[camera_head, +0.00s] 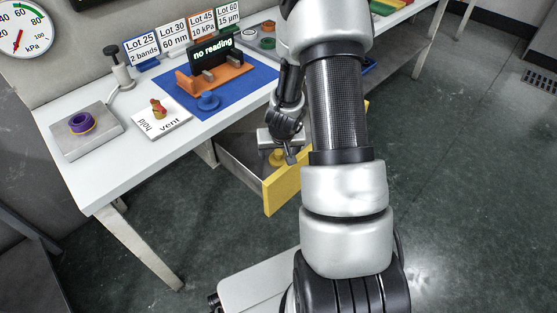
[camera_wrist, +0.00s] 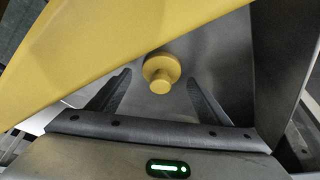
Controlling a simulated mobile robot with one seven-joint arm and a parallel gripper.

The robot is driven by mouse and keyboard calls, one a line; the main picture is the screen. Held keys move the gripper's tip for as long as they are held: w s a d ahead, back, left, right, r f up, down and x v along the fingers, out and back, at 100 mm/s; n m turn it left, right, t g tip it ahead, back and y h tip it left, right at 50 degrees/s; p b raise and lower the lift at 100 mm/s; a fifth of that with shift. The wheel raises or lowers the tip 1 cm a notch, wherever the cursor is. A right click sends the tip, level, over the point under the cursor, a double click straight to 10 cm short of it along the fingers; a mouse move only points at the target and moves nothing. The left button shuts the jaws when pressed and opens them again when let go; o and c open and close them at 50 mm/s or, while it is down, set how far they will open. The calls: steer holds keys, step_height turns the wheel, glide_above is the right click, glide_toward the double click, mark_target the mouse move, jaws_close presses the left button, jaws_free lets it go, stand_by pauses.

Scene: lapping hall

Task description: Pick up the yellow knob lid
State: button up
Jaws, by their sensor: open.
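The yellow knob lid (camera_wrist: 161,72) is a round yellow disc with a small knob. It lies on the grey floor of the open drawer. In the head view the yellow knob lid (camera_head: 277,157) shows partly, beside my gripper (camera_head: 284,156). In the wrist view my gripper (camera_wrist: 160,90) is open, with one finger to each side of the lid and nothing held. I cannot tell whether the fingers touch the drawer floor.
The drawer's yellow front (camera_head: 283,190) stands close to the lid and slants across the wrist view. The white table (camera_head: 107,172) above holds a blue mat (camera_head: 232,101), a grey plate (camera_head: 88,131) with a purple ring, and a hold/vent panel (camera_head: 162,127).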

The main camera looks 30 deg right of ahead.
steer(key=shift+w+f, duration=0.1)
steer(key=shift+f, duration=0.05)
steer(key=c, duration=1.4)
